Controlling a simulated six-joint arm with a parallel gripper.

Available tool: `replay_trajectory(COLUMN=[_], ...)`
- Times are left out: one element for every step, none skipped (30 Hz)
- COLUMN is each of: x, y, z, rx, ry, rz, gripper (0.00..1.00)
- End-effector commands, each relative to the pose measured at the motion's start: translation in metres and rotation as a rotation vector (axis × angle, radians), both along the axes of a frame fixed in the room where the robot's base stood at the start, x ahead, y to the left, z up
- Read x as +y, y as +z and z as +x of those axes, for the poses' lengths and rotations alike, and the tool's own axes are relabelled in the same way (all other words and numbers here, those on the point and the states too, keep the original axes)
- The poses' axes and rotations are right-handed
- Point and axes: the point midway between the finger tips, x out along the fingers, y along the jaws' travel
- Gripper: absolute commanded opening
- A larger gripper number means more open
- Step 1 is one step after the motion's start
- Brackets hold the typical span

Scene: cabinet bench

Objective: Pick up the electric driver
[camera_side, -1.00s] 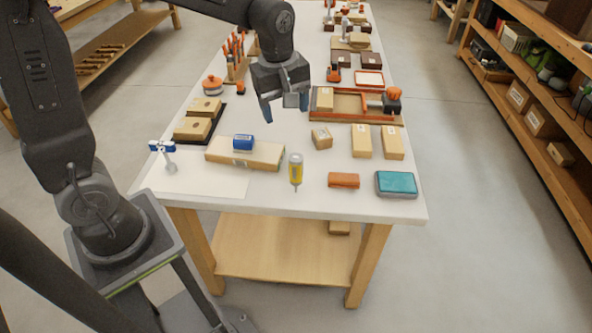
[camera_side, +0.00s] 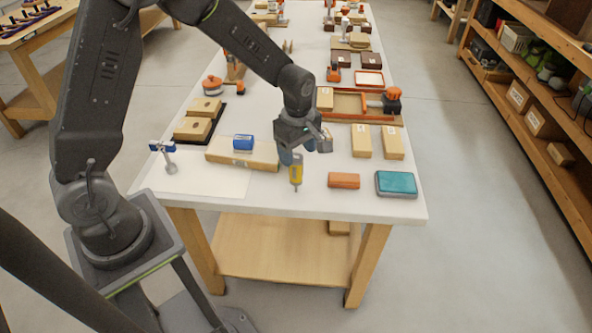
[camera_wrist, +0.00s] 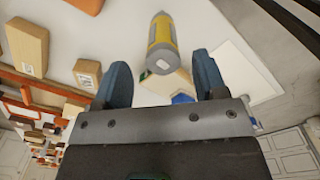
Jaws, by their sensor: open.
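The electric driver (camera_side: 296,175), a yellow and grey cylinder with a thin tip, is on the white bench near its front edge. In the wrist view the driver (camera_wrist: 161,38) lies just ahead of the gap between the fingers, with its grey end facing me. My gripper (camera_side: 291,158) is low at the driver's far end, and its blue fingers partly hide that end in the side view. In the wrist view my gripper (camera_wrist: 162,78) has its fingers apart with nothing between them. I cannot tell whether a finger touches the driver.
A long wooden block (camera_side: 228,155) with a blue item (camera_side: 243,142) on it is left of the driver. An orange-brown block (camera_side: 344,181) and a teal-topped box (camera_side: 396,184) are to the right. Wooden blocks (camera_side: 361,142) stand behind. Bare bench surrounds the driver's near end.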

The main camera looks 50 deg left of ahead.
Motion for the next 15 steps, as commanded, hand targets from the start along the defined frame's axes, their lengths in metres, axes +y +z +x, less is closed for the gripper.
replay_trajectory(x=[0.001,0.001,0.002,0.002,0.003,0.003,0.003,0.003,0.003,0.003,0.003,0.003,0.003,0.003,0.003], y=[-0.006,-0.010,-0.017,-0.021,-0.026,-0.032,-0.036,-0.040,-0.044,-0.046,-0.047,-0.049,-0.049,-0.050,-0.050], z=[-0.001,-0.002,-0.002,-0.003,-0.003,-0.004,-0.004,-0.003,-0.003,-0.003,-0.003,-0.003,-0.003,-0.003,-0.003], rx=[0.004,0.005,0.006,0.006,0.006,0.007,0.005,0.005,0.005,0.004,0.003,0.002,0.002,0.002,0.001], ry=[0.001,0.001,0.001,0.001,0.001,0.000,0.000,0.000,0.000,0.000,0.000,0.000,0.000,0.000,0.000], rz=[0.000,0.000,0.000,0.000,0.000,0.000,0.000,0.000,0.000,0.000,0.000,0.000,0.000,0.000,0.000], gripper=[0.65,0.65,0.65,0.65,0.65,0.65,0.65,0.65,0.65,0.65,0.65,0.65,0.65,0.65,0.65])
